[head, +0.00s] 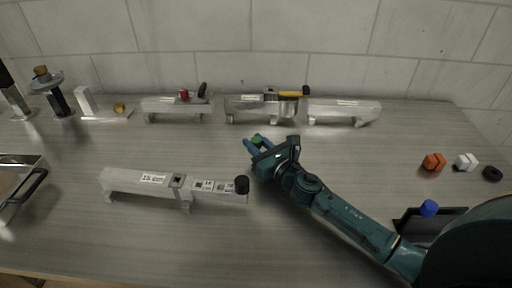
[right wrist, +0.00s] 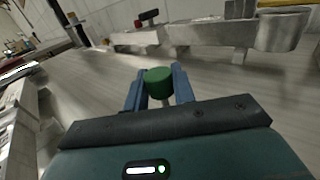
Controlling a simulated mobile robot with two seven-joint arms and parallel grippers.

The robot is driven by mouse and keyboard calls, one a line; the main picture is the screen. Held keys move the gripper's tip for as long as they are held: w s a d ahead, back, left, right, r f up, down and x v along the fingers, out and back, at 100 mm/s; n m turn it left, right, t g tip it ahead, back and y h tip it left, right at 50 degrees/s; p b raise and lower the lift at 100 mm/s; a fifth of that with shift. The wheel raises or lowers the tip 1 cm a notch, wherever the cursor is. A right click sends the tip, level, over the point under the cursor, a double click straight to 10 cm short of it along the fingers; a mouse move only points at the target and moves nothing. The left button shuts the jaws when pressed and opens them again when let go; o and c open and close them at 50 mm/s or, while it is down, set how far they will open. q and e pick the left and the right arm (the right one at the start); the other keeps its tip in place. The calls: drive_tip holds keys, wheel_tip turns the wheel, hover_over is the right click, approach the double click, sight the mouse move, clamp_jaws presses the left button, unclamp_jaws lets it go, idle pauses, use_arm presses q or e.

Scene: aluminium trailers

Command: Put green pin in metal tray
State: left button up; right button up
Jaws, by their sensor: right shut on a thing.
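The green pin (head: 257,139) is between the blue fingers of my right gripper (head: 254,145), over the middle of the table. In the right wrist view the pin's round green head (right wrist: 159,77) stands up between the two fingertips of the gripper (right wrist: 158,86); a pale shaft shows below it. The gripper is shut on the pin. The metal tray (head: 38,164), with a black handle, is at the left edge of the head view, partly cut off and well away from the gripper. My left gripper is out of view.
A long aluminium trailer (head: 130,181) with a black end lies between gripper and tray. Several trailers, including one with a yellow part (head: 245,108), line the back. Orange (head: 433,162), white (head: 466,162) and black (head: 492,174) pieces sit right, near a blue one (head: 429,208).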

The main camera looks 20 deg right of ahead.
drive_tip(key=shift+f, duration=0.2)
drive_tip(key=o, duration=1)
drive_tip(key=shift+r, duration=0.1)
drive_tip(key=shift+c, duration=0.2)
